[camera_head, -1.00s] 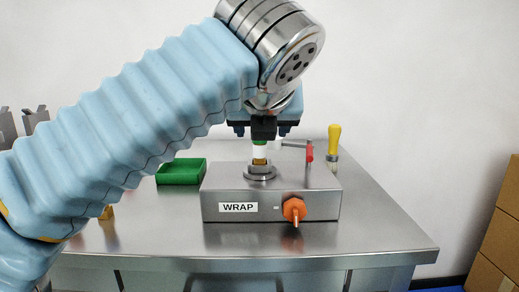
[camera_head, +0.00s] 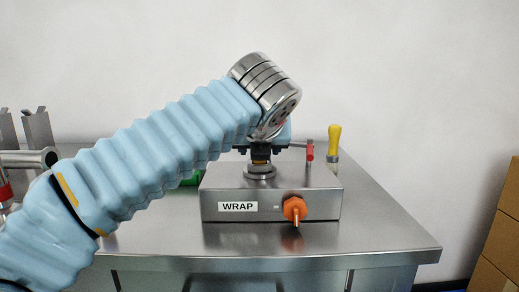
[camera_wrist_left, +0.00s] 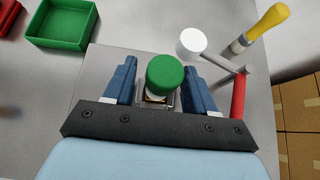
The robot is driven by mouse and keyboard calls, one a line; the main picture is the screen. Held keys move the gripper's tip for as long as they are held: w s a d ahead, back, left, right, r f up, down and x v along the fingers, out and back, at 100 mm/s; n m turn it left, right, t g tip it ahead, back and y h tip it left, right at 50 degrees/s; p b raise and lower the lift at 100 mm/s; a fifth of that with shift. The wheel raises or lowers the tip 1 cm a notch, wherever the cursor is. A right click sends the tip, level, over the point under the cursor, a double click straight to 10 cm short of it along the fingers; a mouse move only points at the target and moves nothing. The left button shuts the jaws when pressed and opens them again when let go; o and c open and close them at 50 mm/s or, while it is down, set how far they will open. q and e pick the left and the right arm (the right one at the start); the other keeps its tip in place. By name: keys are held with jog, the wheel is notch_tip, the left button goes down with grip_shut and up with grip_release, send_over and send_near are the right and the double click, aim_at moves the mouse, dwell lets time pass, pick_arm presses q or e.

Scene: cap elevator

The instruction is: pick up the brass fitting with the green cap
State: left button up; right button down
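The brass fitting (camera_head: 260,157) stands upright on the round seat on top of the steel box labelled WRAP (camera_head: 232,214). Only a small brass part shows in the head view, under my gripper. In the left wrist view its green cap (camera_wrist_left: 165,75) is seen from above, with a little brass below it. My left gripper (camera_wrist_left: 161,66) points down over the fitting, with its blue fingers on either side of the cap and gaps between. It is open. It also shows in the head view (camera_head: 262,150). My right gripper is not in view.
A red-handled lever with a white round end (camera_wrist_left: 191,41) and a yellow-handled tool (camera_wrist_left: 262,28) stand close on the right. A green tray (camera_wrist_left: 62,24) lies left. An orange knob (camera_head: 294,209) is on the box front. The table's front right is clear.

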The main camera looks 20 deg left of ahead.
pick_arm(q)
grip_shut()
jog(key=shift+r, duration=0.1)
jog(key=shift+r, duration=0.25)
notch_tip(320, 180, up, 2)
jog(key=shift+r+p, duration=0.25)
jog(key=shift+p, duration=0.55)
jog(key=s+d+r+p, duration=0.1)
jog(key=s+d+r, duration=0.7)
jog(key=s, duration=0.3)
jog(key=shift+d+r+p, duration=0.3)
jog(key=shift+r+p, duration=0.05)
jog(key=shift+r, duration=0.55)
